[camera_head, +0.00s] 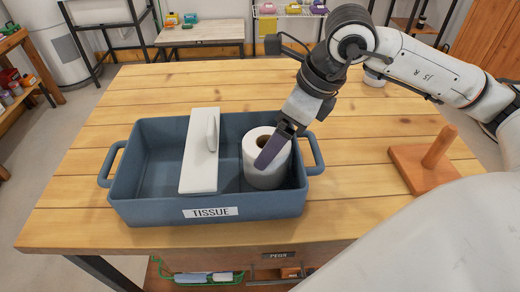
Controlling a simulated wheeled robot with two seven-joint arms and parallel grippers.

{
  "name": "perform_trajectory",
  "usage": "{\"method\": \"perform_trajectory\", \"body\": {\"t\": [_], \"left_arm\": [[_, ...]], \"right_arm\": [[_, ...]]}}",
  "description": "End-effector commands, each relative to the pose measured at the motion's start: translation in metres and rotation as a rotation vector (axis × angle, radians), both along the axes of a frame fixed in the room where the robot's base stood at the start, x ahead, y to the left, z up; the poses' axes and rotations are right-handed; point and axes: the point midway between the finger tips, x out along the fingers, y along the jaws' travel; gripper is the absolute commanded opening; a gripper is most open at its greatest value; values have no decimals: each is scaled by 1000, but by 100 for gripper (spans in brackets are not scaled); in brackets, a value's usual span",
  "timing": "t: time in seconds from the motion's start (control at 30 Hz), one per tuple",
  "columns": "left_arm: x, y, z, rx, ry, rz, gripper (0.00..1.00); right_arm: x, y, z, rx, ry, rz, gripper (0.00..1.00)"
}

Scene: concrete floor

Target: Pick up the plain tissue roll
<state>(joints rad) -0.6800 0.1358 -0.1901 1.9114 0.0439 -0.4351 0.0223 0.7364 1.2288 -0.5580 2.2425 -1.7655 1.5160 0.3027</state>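The plain white tissue roll (262,172) stands upright at the right end of a blue-grey bin (150,211) labelled TISSUE, with its dark core hole facing up. A white panel with a handle (199,165) lies across the middle of the bin, left of the roll. My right gripper (264,160) reaches down from the upper right. Its visible dark finger overlaps the roll's top and front in the picture. I cannot tell whether it touches the roll or how far the fingers are apart. My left gripper is out of view.
The bin stands on a wooden table (110,105). A wooden base with an upright peg (430,167) stands at the right. The table's left and back areas are clear.

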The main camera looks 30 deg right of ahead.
Motion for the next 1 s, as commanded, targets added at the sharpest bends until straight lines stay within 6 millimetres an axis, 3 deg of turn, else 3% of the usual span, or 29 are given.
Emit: {"method": "perform_trajectory", "body": {"t": [0.2, 0.6, 0.9, 1.0], "left_arm": [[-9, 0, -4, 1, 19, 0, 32], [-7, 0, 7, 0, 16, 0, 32], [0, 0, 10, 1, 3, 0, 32], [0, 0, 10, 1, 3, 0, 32]], "right_arm": [[8, 6, -22, 2, 0, 0, 86], [22, 18, -67, 4, 0, 0, 86], [24, 19, -71, 3, -2, 1, 86], [24, 19, -71, 3, -2, 1, 69]]}}
